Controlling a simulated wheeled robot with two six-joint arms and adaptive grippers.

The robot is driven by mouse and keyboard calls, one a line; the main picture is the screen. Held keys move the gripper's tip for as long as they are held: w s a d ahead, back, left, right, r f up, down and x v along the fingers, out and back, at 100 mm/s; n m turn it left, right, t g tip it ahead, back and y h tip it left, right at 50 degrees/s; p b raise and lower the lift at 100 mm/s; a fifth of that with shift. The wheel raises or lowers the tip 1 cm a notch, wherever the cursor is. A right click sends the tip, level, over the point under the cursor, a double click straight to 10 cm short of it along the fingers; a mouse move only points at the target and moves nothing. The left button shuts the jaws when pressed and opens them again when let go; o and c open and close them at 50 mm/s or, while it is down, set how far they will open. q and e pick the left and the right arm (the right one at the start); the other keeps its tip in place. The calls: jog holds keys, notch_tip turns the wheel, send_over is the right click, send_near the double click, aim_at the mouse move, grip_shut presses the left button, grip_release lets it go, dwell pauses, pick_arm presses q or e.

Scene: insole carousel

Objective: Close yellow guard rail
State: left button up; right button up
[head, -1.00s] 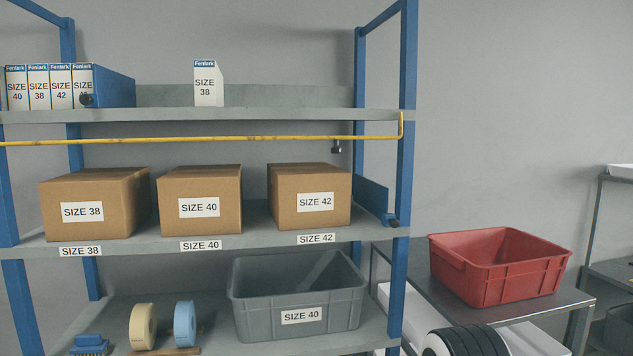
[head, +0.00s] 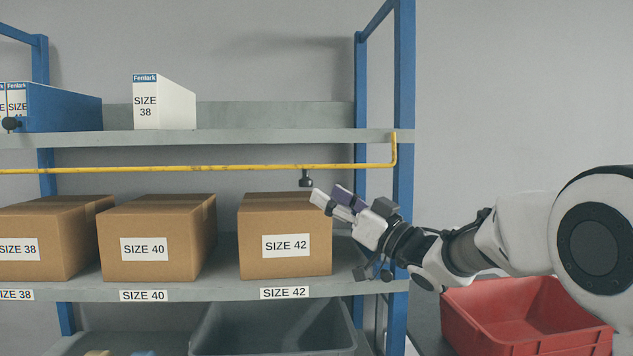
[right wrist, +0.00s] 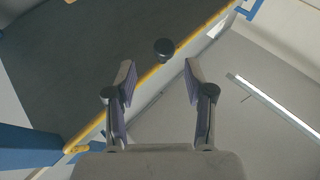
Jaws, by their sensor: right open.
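The yellow guard rail (head: 220,168) runs level across the shelf bay, just under the top shelf board, and bends up at its right end beside the blue post. A small dark knob (head: 305,180) hangs just below the rail above the SIZE 42 box. My right gripper (head: 328,194) is open and empty, a little right of and below the knob. In the right wrist view, the knob (right wrist: 164,47) lies beyond and between the open fingertips, next to the slanting rail (right wrist: 208,30). The rail's left end is outside the head view. My left gripper is not in view.
Cardboard boxes labelled SIZE 38, SIZE 40 (head: 158,242) and SIZE 42 (head: 286,240) stand on the shelf below the rail. The blue right post (head: 404,80) is close to my right arm. A red bin (head: 520,312) sits under that arm.

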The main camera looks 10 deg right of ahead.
aim_at(311, 185)
jog(key=a, duration=0.1)
jog(key=w+a+r+p, duration=0.1)
jog(key=a+r, duration=0.1)
jog(key=shift+w+a+r+p, duration=0.1)
jog(key=shift+w+a+p, duration=0.25)
jog(key=shift+a+p, duration=0.05)
jog(key=shift+w+a+r+p, duration=0.1)
jog(key=shift+w+a+p, duration=0.15)
jog(key=shift+w, duration=0.3)
jog(key=shift+w+a+p, duration=0.15)
jog(key=shift+w+p, duration=0.05)
jog(key=shift+w, duration=0.3)
jog(key=shift+w+d, duration=0.1)
jog(key=shift+w, duration=0.15)
jog(key=shift+s, duration=0.25)
jog(key=c, duration=0.4)
jog(key=shift+a, duration=0.2)
grip_shut()
jog(key=shift+d, duration=0.1)
